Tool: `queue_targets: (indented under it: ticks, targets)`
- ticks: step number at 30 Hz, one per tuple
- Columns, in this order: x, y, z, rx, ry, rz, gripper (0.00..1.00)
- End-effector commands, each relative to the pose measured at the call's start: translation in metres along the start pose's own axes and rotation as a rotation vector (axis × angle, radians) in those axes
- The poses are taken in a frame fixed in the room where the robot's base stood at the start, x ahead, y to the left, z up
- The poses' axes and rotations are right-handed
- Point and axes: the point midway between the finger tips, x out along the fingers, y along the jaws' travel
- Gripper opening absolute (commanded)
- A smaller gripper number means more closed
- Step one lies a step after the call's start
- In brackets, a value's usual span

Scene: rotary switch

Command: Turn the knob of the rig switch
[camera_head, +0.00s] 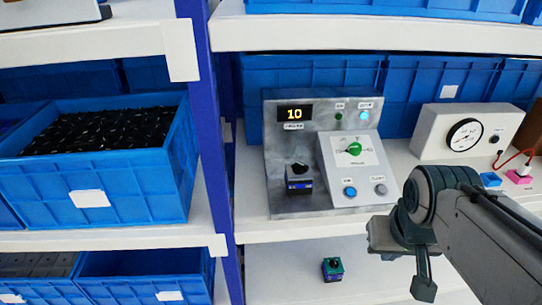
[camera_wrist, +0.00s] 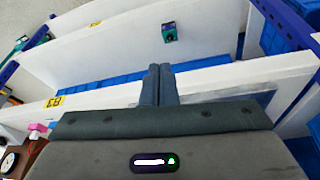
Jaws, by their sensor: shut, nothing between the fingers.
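The rig switch (camera_head: 352,175) is a white sloped panel on a grey metal rig (camera_head: 285,205) on the middle shelf. Its green knob (camera_head: 354,148) sits in the middle of a marked dial, above a blue and a grey button. The rig's display (camera_head: 295,113) reads 10. My gripper's two fingers (camera_wrist: 158,70) are shut together and empty in the wrist view. In the head view my arm end is right of and below the panel, apart from the knob. The knob does not show in the wrist view.
A white gauge box (camera_head: 461,132) stands right of the rig, with a pink block (camera_head: 518,176) and cable. A small teal-and-black item (camera_head: 333,269) lies on the lower shelf. A blue shelf post (camera_head: 216,150) stands left. Blue bins (camera_head: 300,75) line the back.

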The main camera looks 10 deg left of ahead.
Motion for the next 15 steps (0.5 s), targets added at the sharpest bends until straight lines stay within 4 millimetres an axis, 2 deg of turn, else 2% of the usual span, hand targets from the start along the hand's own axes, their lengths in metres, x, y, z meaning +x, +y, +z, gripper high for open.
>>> queue_targets:
  ticks: [1, 5, 9, 12, 15]
  targets:
    - [0.005, -0.008, -0.016, -0.051, 0.01, 0.01, 0.0]
    - [-0.002, -0.041, -0.067, -0.209, 0.05, 0.05, 0.0]
    - [-0.013, -0.095, -0.119, -0.37, 0.116, 0.103, 0.0]
    - [-0.023, -0.135, -0.146, -0.454, 0.17, 0.135, 0.0]
    - [-0.033, -0.169, -0.165, -0.509, 0.219, 0.16, 0.0]
